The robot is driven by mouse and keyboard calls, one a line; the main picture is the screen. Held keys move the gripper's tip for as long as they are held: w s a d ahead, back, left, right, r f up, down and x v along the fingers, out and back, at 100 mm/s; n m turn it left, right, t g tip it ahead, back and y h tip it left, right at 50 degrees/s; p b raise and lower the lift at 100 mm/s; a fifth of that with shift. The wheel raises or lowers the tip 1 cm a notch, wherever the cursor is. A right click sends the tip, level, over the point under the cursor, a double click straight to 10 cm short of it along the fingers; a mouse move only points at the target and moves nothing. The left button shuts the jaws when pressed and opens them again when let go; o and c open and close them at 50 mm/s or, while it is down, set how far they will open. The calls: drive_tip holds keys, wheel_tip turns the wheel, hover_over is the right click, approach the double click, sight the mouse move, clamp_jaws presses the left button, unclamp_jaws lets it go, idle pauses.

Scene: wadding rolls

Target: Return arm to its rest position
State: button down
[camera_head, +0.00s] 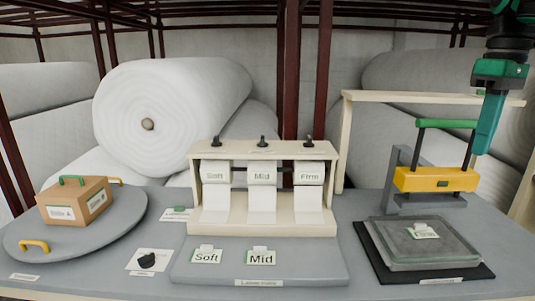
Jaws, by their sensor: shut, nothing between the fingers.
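My gripper (487,128) hangs at the upper right of the head view, pointing down with its green fingers shut and nothing held. It is in the air beside the yellow press block (420,179) with the green handle, at the right end of the table. My dark arm comes down from the top right corner above it. No touching between the gripper and the press can be made out.
A cream dispenser (262,219) holds rolls marked Soft, Mid and Firm. Soft (206,256) and Mid (261,257) tags lie on the grey board. A clear tray (395,249) bears a Firm tag (423,231). A cardboard box (92,204) sits on the turntable (105,232).

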drive_tip(key=s+a+f+m, duration=0.2)
drive_tip(key=s+f+m, duration=0.3)
drive_tip(key=f, duration=0.9)
drive_tip(key=s+a+f+m, duration=0.2)
drive_tip(key=s+f+m, duration=0.4)
drive_tip(key=s+f, duration=0.6)
wheel_tip(320, 180, down, 2)
drive_tip(key=shift+a+f, duration=0.2)
drive_tip(key=shift+a, duration=0.05)
drive_tip(key=shift+s, duration=0.1)
drive_tip(key=shift+w+f, duration=0.2)
drive_tip(key=shift+w, duration=0.4)
